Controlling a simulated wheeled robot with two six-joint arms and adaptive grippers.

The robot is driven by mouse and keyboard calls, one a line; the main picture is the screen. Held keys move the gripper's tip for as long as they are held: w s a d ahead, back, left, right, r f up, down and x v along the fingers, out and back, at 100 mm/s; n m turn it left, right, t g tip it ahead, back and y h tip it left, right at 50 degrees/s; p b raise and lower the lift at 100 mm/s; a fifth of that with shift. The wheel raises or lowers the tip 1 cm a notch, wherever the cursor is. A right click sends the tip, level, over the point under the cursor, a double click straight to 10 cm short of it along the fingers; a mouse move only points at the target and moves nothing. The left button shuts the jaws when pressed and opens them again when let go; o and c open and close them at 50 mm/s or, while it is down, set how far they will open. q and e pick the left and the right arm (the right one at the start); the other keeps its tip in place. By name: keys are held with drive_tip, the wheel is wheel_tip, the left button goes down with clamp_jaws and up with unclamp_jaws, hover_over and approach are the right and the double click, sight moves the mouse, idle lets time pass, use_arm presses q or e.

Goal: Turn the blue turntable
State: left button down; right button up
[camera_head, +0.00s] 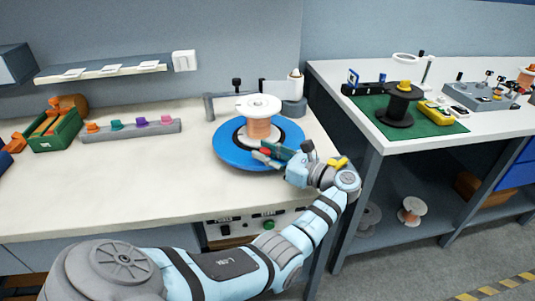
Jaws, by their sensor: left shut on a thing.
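The blue turntable (228,156) lies flat on the near workbench, toward its right end. A spool with a white top flange (259,104) and copper-coloured winding (259,128) stands upright at its middle. My left arm reaches across the bench front, and my left gripper (266,153) is at the front right of the turntable, close to the base of the spool. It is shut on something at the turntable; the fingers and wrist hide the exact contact. My right gripper is not in view.
A grey rail with coloured knobs (130,131) and a green bin (56,131) stand at the left. A grey bracket (209,108) stands behind the turntable. The right table holds a black spool (398,105) on a green mat (443,127). The bench's front left is clear.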

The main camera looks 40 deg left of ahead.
use_arm(q)
drive_tip(key=c, duration=1.6)
unclamp_jaws()
drive_tip(key=shift+a+r, duration=0.1)
drive_tip(key=shift+r, duration=0.2)
drive_tip(key=shift+o, duration=1.3)
drive_tip(key=shift+f, duration=0.2)
drive_tip(key=shift+w+d, duration=0.1)
drive_tip(key=shift+d, duration=0.2)
drive_tip(key=d, duration=0.3)
drive_tip(key=w+d, duration=0.1)
drive_tip(key=d, duration=0.7)
drive_tip(key=shift+w+d, duration=0.2)
drive_tip(key=shift+w, duration=0.1)
